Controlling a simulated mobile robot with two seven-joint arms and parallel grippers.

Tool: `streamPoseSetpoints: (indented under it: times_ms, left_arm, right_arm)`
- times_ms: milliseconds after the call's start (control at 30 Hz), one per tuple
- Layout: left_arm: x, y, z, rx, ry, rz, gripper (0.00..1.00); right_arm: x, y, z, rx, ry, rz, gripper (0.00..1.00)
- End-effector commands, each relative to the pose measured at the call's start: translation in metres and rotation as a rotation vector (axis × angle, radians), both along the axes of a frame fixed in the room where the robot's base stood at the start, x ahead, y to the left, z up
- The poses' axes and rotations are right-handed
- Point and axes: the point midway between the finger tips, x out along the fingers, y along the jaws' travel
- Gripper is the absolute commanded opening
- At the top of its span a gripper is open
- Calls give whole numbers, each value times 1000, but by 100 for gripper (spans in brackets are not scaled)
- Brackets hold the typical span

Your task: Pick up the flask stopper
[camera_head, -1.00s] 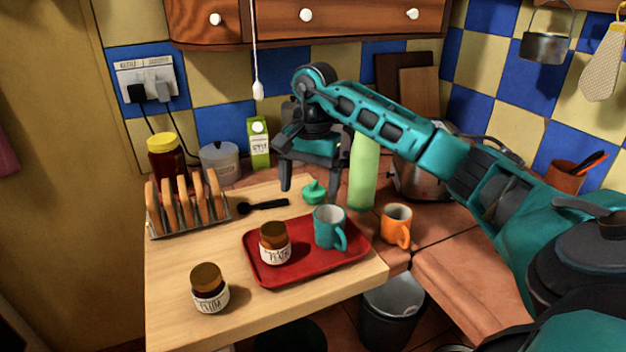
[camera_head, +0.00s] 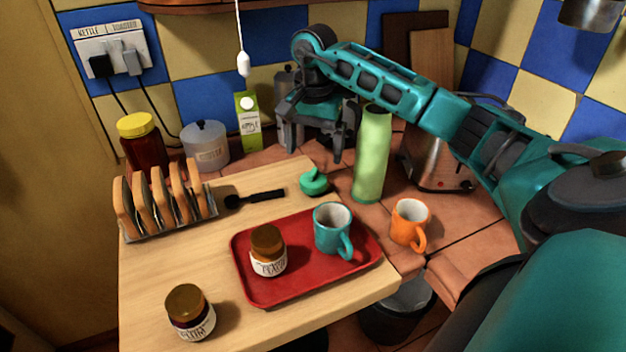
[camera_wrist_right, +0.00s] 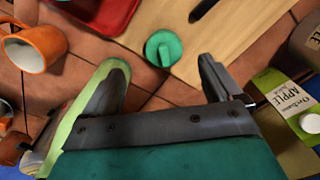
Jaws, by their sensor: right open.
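The flask stopper (camera_head: 314,182) is a small green cap with a raised knob, lying near the back right corner of the wooden board. It also shows in the right wrist view (camera_wrist_right: 163,48), ahead of the fingertips and between their lines. The tall pale green flask (camera_head: 373,155) stands upright to the right of the stopper. My right gripper (camera_head: 316,156) is open and empty, above and behind the stopper in the head view. In the wrist view one finger overlaps the flask (camera_wrist_right: 62,140); I cannot tell if they touch. My left gripper is not in view.
A red tray (camera_head: 290,289) holds a teal mug (camera_head: 333,229) and a jar (camera_head: 268,251). An orange mug (camera_head: 410,223) stands right of the board. A black utensil (camera_head: 256,198) lies left of the stopper. A juice carton (camera_head: 248,122) stands behind.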

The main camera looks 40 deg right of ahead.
Motion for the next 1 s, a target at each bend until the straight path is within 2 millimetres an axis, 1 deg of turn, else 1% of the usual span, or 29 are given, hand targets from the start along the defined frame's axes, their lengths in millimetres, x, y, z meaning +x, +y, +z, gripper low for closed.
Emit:
streamPoseSetpoints:
  times_ms: [33, 100, 200, 367, 467, 633, 800, 1000]
  left_arm:
    - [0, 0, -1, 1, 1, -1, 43]
    - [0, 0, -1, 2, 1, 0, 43]
    - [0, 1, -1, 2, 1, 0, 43]
    - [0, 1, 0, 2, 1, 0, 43]
    - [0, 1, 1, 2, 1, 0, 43]
    - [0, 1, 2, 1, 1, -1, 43]
    - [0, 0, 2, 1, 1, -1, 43]
    - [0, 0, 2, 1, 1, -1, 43]
  right_arm:
    - [-1, 0, -12, 0, 4, -1, 92]
    - [0, 0, -23, 2, 3, -1, 92]
    - [0, 0, -36, 0, 1, -1, 92]
    - [1, 0, -45, 2, 1, 0, 92]
    - [4, -2, -58, 4, 2, -2, 92]
    - [7, -4, -84, 2, 2, -1, 92]
    - [8, -5, -94, 0, -1, 0, 92]
    - [8, -5, -94, 0, -2, 0, 91]
